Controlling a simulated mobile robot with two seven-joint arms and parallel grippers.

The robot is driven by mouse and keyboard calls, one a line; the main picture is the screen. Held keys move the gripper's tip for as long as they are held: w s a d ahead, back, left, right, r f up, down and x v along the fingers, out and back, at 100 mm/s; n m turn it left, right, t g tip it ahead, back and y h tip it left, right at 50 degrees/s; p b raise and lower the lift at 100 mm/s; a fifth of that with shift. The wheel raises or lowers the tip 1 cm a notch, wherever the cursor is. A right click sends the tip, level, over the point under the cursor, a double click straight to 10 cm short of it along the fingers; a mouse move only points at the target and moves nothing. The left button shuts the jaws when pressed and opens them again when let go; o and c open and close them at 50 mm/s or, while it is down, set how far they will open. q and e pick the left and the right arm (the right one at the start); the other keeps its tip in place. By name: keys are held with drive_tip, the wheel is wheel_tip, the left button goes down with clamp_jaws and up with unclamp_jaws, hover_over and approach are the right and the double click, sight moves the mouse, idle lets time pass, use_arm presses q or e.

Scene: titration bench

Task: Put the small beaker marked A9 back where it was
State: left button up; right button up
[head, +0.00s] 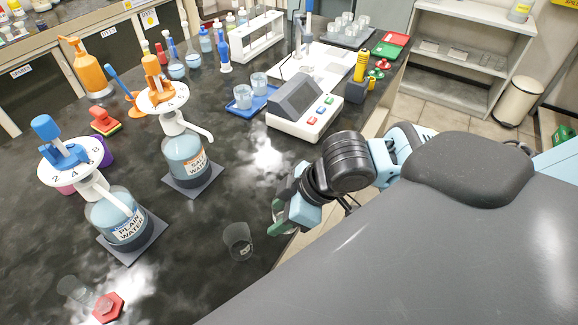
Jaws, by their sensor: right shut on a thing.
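My right gripper (277,218) is at the right edge of the dark bench, with its greenish fingers pointing left. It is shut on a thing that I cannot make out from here. A small clear beaker (237,240) stands just left of and below the gripper, apart from it in the picture. It has a small mark low on its side, too small to read. Another clear beaker (75,289) is at the bottom left. I cannot read A9 on any beaker. My left gripper is not in view.
A red hexagonal piece (108,307) is at the bottom left. A grey-white instrument (300,108) and a blue tray (250,104) with two beakers stand farther back. The middle bench is clear.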

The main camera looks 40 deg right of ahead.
drive_tip(key=shift+w, duration=0.1)
drive_tip(key=shift+w+d, duration=0.2)
drive_tip(key=shift+w, duration=0.1)
drive_tip(key=w+d, duration=0.2)
drive_tip(key=w, duration=0.2)
drive_tip(key=w+d+f, duration=0.1)
drive_tip(key=w+d, duration=0.2)
drive_tip(key=w, duration=0.1)
drive_tip(key=w+d, duration=0.3)
drive_tip(key=w, duration=0.1)
drive_tip(key=shift+d+f, duration=0.15)
drive_tip(key=shift+w+d+f, duration=0.1)
drive_tip(key=shift+w+f, duration=0.1)
drive_tip(key=shift+f, duration=1.55)
drive_tip(key=shift+f, duration=0.15)
drive_tip(key=o, duration=1)
